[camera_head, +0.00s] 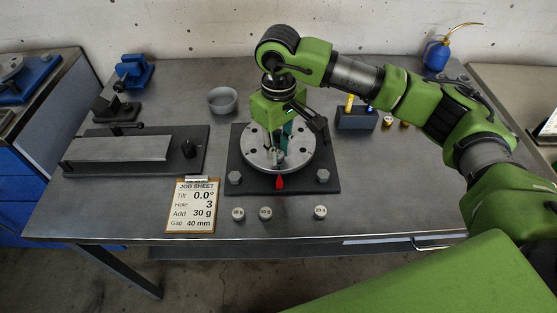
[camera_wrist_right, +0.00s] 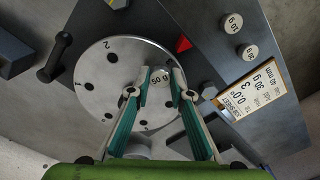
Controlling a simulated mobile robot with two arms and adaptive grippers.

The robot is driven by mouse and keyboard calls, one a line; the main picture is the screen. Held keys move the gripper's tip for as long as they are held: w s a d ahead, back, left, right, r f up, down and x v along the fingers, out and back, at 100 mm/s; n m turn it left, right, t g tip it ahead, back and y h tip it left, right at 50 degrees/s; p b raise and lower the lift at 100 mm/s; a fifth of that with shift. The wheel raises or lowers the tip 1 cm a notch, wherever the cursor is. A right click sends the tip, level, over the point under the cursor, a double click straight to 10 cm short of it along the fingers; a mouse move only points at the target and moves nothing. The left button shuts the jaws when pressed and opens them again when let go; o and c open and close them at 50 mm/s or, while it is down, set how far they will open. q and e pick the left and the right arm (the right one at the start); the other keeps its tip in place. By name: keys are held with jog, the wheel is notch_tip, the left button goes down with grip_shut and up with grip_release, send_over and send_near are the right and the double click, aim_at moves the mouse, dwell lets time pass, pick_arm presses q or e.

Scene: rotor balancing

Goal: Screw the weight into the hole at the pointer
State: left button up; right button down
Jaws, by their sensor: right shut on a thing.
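The grey rotor disc (camera_head: 252,158) with several holes sits on a dark base plate. It also shows in the wrist view (camera_wrist_right: 97,95). The red pointer (camera_head: 280,182) is at the disc's front edge, and shows in the wrist view (camera_wrist_right: 183,44). My right gripper (camera_head: 279,157) points down over the front part of the disc, near the pointer. In the wrist view its fingers (camera_wrist_right: 161,82) are shut on a small round weight (camera_wrist_right: 160,73), whose label is hard to read. The hole beneath is hidden, and I cannot tell whether the weight touches it. My left gripper is not in view.
Several loose weights, including one at right (camera_head: 320,211), stand along the table's front. The job sheet (camera_head: 194,204) reads hole 3, add 30 g. Hex bolts (camera_head: 323,175) stand on the base plate's front corners. A bowl (camera_head: 222,100) stands behind left.

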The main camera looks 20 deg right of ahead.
jog(key=n+b, duration=0.1)
jog(key=n, duration=0.1)
jog(key=shift+f+n+b, duration=0.25)
jog(key=shift+n+b, duration=0.05)
jog(key=shift+b, duration=0.1)
jog(key=shift+r+n, duration=0.1)
jog(key=shift+n, duration=0.4)
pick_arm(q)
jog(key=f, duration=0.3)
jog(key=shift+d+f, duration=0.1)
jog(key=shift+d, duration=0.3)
pick_arm(e)
jog(key=shift+r, duration=0.15)
pick_arm(q)
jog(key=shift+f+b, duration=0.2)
jog(key=shift+b, duration=0.1)
pick_arm(e)
jog(key=shift+f+b, duration=0.2)
jog(key=shift+b, duration=0.15)
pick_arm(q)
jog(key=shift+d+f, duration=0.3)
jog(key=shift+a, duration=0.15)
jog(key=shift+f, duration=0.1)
